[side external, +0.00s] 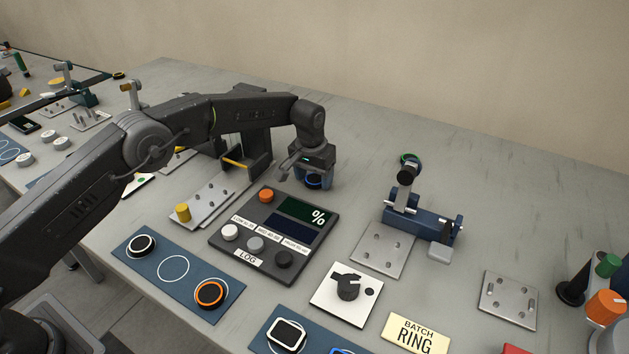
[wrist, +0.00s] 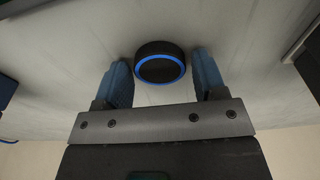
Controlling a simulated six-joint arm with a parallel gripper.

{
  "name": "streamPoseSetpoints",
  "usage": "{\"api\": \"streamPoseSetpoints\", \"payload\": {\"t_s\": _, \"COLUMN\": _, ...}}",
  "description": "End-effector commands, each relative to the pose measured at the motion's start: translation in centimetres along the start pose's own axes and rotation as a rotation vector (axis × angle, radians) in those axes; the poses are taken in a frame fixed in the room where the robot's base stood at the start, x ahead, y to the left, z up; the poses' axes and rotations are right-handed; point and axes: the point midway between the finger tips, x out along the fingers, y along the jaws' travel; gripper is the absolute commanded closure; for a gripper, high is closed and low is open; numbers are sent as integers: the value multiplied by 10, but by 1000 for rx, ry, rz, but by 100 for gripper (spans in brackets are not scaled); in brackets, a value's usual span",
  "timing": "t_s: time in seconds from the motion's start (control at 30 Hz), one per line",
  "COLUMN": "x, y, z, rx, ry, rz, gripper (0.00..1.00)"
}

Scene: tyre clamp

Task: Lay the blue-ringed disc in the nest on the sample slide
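The blue-ringed disc (side external: 313,181) is black with a bright blue ring, and it also shows in the wrist view (wrist: 160,67). My gripper (side external: 314,176) has one finger on each side of it; in the wrist view the fingers (wrist: 162,78) close in on its sides. A grey metal plate with a yellow knob (side external: 183,212) runs to a dark upright frame (side external: 258,153) left of my gripper. It looks like the sample slide, but I cannot make out its nest.
A dark control panel (side external: 221,241) with buttons lies in front of my gripper. A blue mat (side external: 165,295) holds two discs and a bare ring outline between them. A blue clamp fixture (side external: 425,222) stands to the right. The table behind my gripper is clear.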

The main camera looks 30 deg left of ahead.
Motion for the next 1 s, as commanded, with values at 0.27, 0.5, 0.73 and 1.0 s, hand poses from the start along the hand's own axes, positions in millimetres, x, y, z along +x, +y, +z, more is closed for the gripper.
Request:
{"api": "streamPoseSetpoints", "payload": {"t_s": 0.27, "x": 0, "y": 0, "z": 0, "rx": 0, "ry": 0, "rz": 0, "gripper": 62}}
{"api": "streamPoseSetpoints", "payload": {"t_s": 0.5, "x": 0, "y": 0, "z": 0, "rx": 0, "ry": 0, "rz": 0, "gripper": 75}}
{"api": "streamPoseSetpoints", "payload": {"t_s": 0.73, "x": -17, "y": 0, "z": -3, "rx": 0, "ry": 4, "rz": 1, "gripper": 75}}
{"api": "streamPoseSetpoints", "payload": {"t_s": 1.0, "x": -70, "y": 0, "z": -9, "rx": -1, "ry": 3, "rz": 0, "gripper": 75}}
